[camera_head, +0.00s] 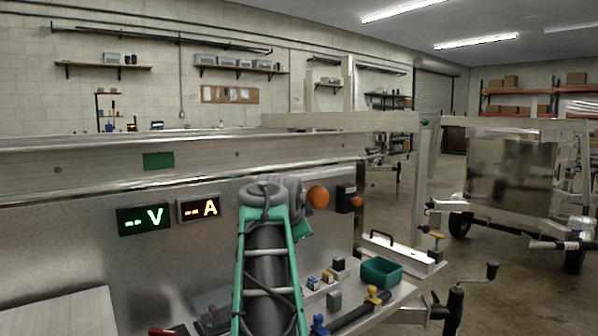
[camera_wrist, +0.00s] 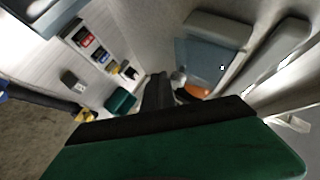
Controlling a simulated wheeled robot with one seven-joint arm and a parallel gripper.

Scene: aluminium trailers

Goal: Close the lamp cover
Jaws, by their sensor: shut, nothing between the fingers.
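An orange round lamp (camera_head: 318,197) is on the metal panel, right of my arm in the head view. A small dark box (camera_head: 345,198) with an orange knob is right of it. In the wrist view an orange part (camera_wrist: 197,91) lies just right of my dark fingertips (camera_wrist: 158,90). Above it is a grey housing with a blue-grey face (camera_wrist: 208,66); I cannot tell whether this is the lamp cover. My gripper is shut and empty, close to the orange part; contact cannot be told. In the head view my arm hides the fingertips.
Two displays, V (camera_head: 144,219) and A (camera_head: 198,208), sit on the panel left of my arm. A shelf below holds several small switches and a green bin (camera_head: 381,272), also in the wrist view (camera_wrist: 120,101). Another trailer (camera_head: 515,175) stands right, across open floor.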

